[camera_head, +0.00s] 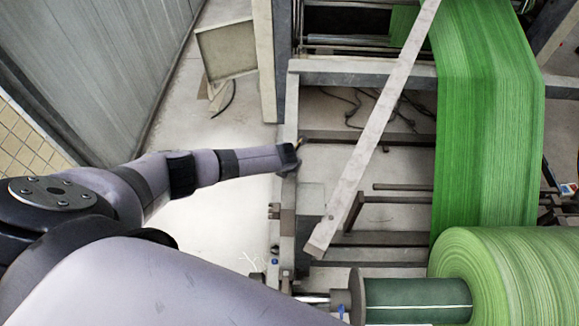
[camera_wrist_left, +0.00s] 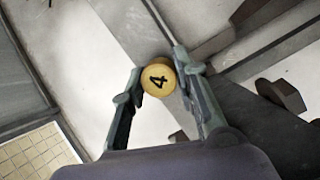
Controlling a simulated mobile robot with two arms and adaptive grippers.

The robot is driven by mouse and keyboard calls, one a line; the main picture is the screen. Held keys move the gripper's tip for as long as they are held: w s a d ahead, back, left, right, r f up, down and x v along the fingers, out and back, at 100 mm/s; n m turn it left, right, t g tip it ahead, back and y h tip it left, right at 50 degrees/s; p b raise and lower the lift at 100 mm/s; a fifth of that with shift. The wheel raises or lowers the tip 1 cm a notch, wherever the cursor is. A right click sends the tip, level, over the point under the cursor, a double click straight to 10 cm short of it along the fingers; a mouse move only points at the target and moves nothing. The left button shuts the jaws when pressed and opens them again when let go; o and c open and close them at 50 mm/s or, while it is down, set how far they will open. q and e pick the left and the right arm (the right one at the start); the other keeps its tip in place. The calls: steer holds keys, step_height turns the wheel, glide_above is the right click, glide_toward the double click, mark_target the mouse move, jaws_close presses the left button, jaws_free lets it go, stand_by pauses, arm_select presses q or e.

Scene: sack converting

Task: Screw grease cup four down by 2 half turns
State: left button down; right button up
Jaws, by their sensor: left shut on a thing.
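Grease cup four (camera_wrist_left: 158,78) shows in the left wrist view as a round brass-yellow cap with a black 4 on its face. My left gripper (camera_wrist_left: 155,84) has one finger on each side of the cap and is shut on it. In the head view my left gripper (camera_head: 293,158) is at the machine's side frame, where it is small and the cup is hardly visible. My right gripper is not in view.
The grey machine frame (camera_head: 368,72) stands on the right, with a pale slanted bar (camera_head: 375,130) across it. Green woven web (camera_head: 488,120) runs down to a large green roll (camera_head: 515,275). A tilted box-like panel (camera_head: 226,50) stands on the floor behind. Pale floor (camera_head: 205,225) left of the frame is clear.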

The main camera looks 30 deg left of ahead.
arm_select(q)
steer(key=m, duration=0.2)
steer(key=m+b, duration=0.1)
steer(key=m, duration=0.1)
steer(key=shift+a+f+h+b, duration=0.2)
steer(key=shift+h+b, duration=0.1)
steer(key=shift+h, duration=0.1)
steer(key=m+b, duration=0.2)
steer(key=shift+w+m+h, duration=0.1)
steer(key=shift+m+h, duration=0.2)
steer(key=shift+h, duration=0.1)
steer(key=m+b, duration=0.1)
steer(key=b, duration=0.1)
steer(key=m+b, duration=0.3)
steer(key=b, duration=0.1)
steer(key=shift+r+m+g+h, duration=0.25)
steer(key=shift+m+g+h, duration=0.05)
steer(key=shift+h, duration=0.1)
steer(key=c, duration=1.2)
jaws_free()
steer(key=shift+c, duration=0.2)
steer(key=v, duration=1.2)
